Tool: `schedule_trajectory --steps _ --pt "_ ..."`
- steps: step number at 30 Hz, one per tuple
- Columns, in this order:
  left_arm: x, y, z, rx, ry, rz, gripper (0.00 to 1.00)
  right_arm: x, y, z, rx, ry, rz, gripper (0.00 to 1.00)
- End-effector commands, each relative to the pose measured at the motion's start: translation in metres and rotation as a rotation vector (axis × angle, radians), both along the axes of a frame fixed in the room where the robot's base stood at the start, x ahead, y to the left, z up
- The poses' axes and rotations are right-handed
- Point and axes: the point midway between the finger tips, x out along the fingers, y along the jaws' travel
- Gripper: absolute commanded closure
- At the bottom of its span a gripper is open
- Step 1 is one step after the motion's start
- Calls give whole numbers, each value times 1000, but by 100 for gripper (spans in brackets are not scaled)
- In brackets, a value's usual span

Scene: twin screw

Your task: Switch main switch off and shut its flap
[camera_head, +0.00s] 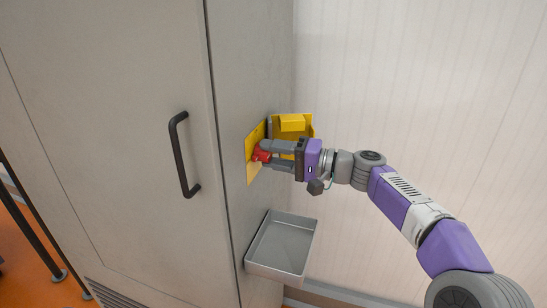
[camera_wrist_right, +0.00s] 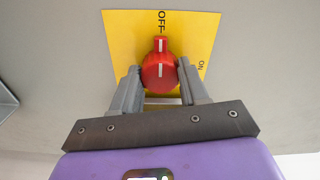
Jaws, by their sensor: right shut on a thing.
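The main switch is a red knob (camera_head: 262,152) on a yellow plate (camera_head: 253,175) on the cabinet's side. In the right wrist view the red knob (camera_wrist_right: 159,72) has its white-marked pointer toward the OFF label on the yellow plate (camera_wrist_right: 124,38); ON is printed to the right. My right gripper (camera_head: 270,156) is shut on the knob, with one finger on each side of it. The yellow flap (camera_head: 292,123) stands open beside the plate, partly hidden behind my right gripper. My left gripper is not in view.
A grey open tray (camera_head: 282,247) is fixed to the cabinet side below the switch. The cabinet door (camera_head: 110,110) with a black handle (camera_head: 180,155) is at the left. A pale wall (camera_head: 420,80) stands behind my right arm, with free room in front of it.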

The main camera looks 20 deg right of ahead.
Motion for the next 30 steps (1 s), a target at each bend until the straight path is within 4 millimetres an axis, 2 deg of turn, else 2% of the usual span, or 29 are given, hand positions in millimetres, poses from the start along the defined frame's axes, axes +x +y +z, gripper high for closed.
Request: schedule_trajectory --steps 8,9,13,23,30 --pt "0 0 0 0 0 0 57 0 0 0 -3 -3 0 87" --pt "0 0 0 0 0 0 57 0 0 0 -3 -3 0 50" --pt "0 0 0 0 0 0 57 0 0 0 -2 -2 0 31" --pt "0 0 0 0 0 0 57 -2 -3 0 -1 -1 -2 31" --pt "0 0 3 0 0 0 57 -22 -34 1 -2 -1 -5 31"
